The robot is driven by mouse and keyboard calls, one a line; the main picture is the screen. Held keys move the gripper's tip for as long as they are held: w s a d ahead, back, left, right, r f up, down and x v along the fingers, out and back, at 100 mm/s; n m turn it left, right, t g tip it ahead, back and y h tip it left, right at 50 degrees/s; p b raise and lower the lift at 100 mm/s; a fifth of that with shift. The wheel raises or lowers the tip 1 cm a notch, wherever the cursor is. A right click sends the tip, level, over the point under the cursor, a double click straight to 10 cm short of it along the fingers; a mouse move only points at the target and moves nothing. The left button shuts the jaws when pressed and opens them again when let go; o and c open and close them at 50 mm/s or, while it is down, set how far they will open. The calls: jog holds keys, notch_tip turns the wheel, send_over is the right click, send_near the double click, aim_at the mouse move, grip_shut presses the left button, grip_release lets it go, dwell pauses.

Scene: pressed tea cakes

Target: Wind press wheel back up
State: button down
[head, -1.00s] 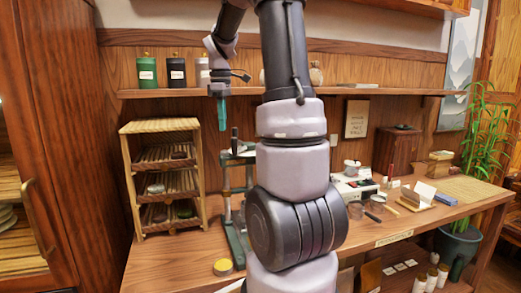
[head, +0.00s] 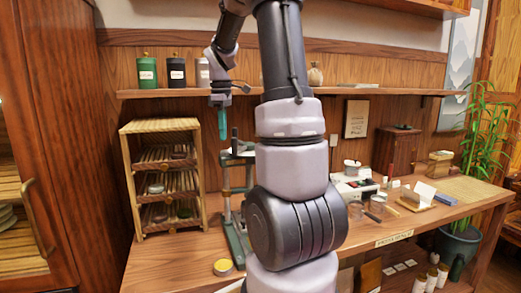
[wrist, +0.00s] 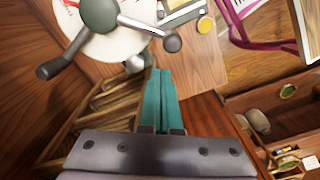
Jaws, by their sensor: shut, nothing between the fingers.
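The press (head: 237,205) is a green frame standing on the bench, left of my arm in the head view and partly hidden by it. Its dark wheel (wrist: 100,12) shows from above in the wrist view, with a round hub, spokes and a dark knob (wrist: 172,42). A white disc with red marks (wrist: 125,42) lies beneath the wheel. My gripper (head: 223,138) points down beside the top of the press, its teal fingers together and empty. In the wrist view the fingertips (wrist: 160,72) appear just below the knob, apart from it; the height gap is unclear.
A wooden rack (head: 165,180) with tea cakes stands left of the press. A yellow-lidded tin (head: 223,267) sits at the bench's front. The wall shelf (head: 160,93) with canisters runs behind my gripper. Tools and boxes crowd the bench to the right.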

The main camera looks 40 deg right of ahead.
jog(key=shift+f, duration=0.7)
jog(key=shift+s+d, duration=0.1)
jog(key=shift+s, duration=0.05)
jog(key=s+d, duration=0.1)
jog(key=s, duration=0.2)
jog(key=s+d, duration=0.1)
jog(key=shift+s+d, duration=0.35)
jog(key=shift+s, duration=0.05)
dwell(0.3)
jog(key=shift+d, duration=0.1)
jog(key=shift+s+d, duration=1.1)
jog(key=shift+d, duration=0.3)
